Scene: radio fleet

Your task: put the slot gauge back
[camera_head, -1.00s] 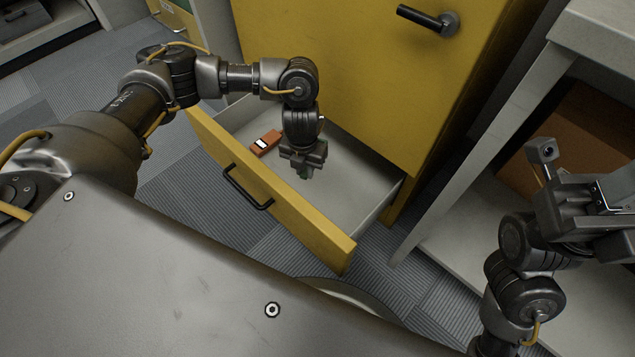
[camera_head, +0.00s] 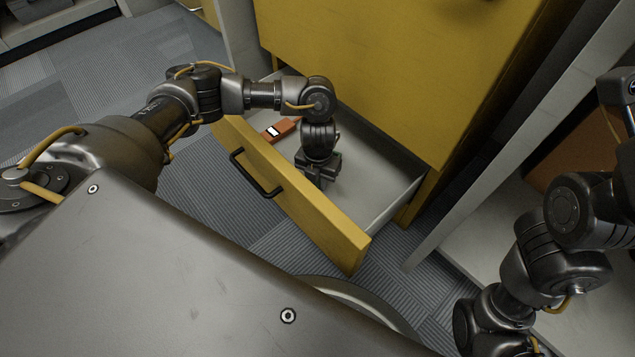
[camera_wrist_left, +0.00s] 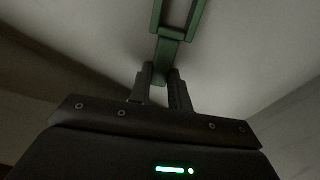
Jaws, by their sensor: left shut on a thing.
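The slot gauge is a green forked piece (camera_wrist_left: 172,48), seen in the left wrist view against a pale grey surface. My left gripper (camera_wrist_left: 161,75) is shut on its near end, and the fork points away from the fingers. In the head view my left gripper (camera_head: 316,181) points down inside the open yellow drawer (camera_head: 300,205). The gauge is hidden there, and I cannot tell whether it touches the drawer floor. My right arm (camera_head: 555,240) runs off the right edge, with its gripper out of view.
An orange device with a white label (camera_head: 281,129) lies in the drawer, left of my left gripper. The yellow cabinet (camera_head: 370,70) rises behind the drawer. A grey shelf unit with an orange-brown box (camera_head: 572,155) stands at right. The drawer's right part is clear.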

